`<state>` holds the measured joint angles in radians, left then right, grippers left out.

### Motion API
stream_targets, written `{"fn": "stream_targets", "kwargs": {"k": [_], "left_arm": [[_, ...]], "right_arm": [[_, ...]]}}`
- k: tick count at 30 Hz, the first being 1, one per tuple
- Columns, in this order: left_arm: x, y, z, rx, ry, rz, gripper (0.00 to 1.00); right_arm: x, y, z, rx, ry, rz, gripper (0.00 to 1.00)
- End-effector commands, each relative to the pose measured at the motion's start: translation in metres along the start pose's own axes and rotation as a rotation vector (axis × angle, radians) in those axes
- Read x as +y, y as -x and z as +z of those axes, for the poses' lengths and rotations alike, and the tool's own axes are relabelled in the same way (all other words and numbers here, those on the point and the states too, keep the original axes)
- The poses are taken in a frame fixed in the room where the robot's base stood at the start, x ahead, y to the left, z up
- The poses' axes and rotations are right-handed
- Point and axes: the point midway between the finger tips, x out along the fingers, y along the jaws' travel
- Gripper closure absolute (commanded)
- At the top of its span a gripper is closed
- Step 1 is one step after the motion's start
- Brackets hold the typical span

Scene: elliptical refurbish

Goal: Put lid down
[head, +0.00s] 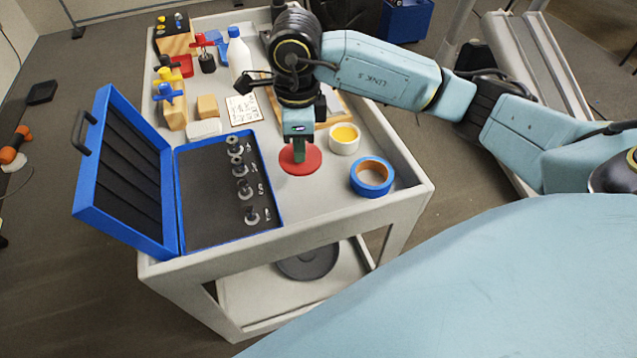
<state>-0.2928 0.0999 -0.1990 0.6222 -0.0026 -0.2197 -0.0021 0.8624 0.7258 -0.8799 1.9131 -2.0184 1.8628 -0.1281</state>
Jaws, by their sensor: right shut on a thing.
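A white round container (344,139) with yellow contents is open, right of the lid. My left gripper is not in view.
An open blue case (228,192) with several dark bits stands at the left front. A blue and orange tape roll (371,177) lies right of the lid. A white bottle (239,60), clamps and blocks fill the back left. The cart's front right is clear.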

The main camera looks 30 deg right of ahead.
Motion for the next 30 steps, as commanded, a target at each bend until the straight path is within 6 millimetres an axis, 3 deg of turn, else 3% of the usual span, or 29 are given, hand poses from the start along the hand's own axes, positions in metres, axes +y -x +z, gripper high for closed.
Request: {"fn": "stream_targets", "kwargs": {"k": [21, 25, 30], "left_arm": [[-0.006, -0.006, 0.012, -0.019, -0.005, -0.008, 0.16], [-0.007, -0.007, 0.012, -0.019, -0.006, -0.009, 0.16], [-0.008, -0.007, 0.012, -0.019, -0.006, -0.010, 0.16]], "right_arm": [[-0.005, -0.028, -0.028, 0.014, -1.743, -0.005, 1.00], [-0.005, -0.031, -0.033, 0.017, -1.942, -0.011, 1.00], [-0.005, -0.035, -0.035, 0.019, -2.068, -0.014, 1.00]]}}
